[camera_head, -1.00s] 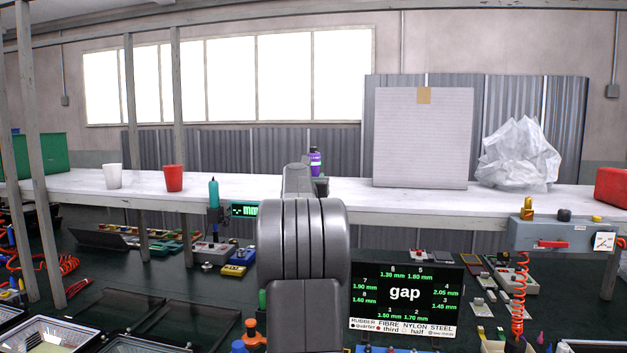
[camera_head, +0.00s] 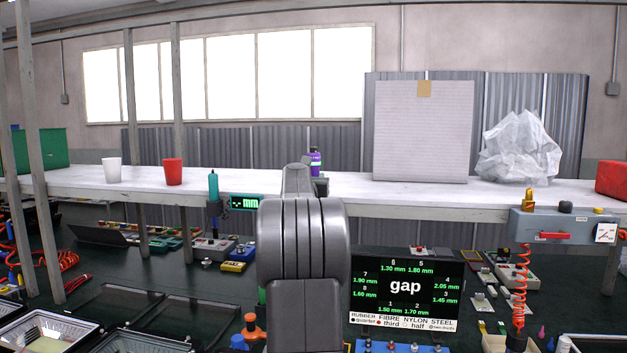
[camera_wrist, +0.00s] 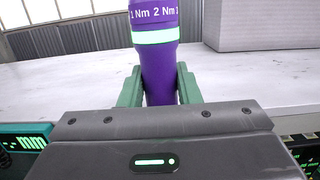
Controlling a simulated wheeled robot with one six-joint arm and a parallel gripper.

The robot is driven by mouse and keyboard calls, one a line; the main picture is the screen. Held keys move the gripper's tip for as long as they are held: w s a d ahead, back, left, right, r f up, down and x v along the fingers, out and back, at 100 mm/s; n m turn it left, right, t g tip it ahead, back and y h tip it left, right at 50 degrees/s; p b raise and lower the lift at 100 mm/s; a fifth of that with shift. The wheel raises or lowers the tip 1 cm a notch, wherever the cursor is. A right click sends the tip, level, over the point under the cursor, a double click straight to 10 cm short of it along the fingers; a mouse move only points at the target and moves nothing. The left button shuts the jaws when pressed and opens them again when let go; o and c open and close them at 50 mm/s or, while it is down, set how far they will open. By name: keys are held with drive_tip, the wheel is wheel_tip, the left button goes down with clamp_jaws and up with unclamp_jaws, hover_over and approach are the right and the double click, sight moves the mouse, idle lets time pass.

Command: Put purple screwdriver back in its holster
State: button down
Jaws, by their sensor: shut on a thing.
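The purple screwdriver (camera_wrist: 156,47) is upright between the green fingers of my gripper (camera_wrist: 159,85) in the wrist view. Its handle has a pale green band and the print "1 Nm 2 Nm". My gripper is shut on it. In the head view the purple screwdriver (camera_head: 315,162) shows just past my arm, in front of the white shelf. Its lower end is hidden by my gripper and arm. I cannot make out an empty holster. A teal-handled tool (camera_head: 213,186) stands upright at the shelf's front edge, left of my arm, beside a small green-lit display (camera_head: 246,202).
The white shelf (camera_head: 90,183) runs across, bearing a white cup (camera_head: 112,171), a red cup (camera_head: 172,172), a large box (camera_head: 423,130) and a crumpled clear bag (camera_head: 520,150). A "gap" screen (camera_head: 405,288) and a grey box with a red lever (camera_head: 553,236) are at right.

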drive_tip(key=shift+f+b, duration=0.7)
drive_tip(key=shift+f, duration=0.05)
drive_tip(key=c, duration=1)
unclamp_jaws()
drive_tip(key=shift+f, duration=0.1)
drive_tip(key=b+v, duration=0.5)
drive_tip(key=v, duration=0.9)
drive_tip(key=shift+w, duration=0.1)
drive_tip(key=p+x, duration=0.5)
drive_tip(key=x, duration=0.9)
drive_tip(key=shift+r, duration=0.25)
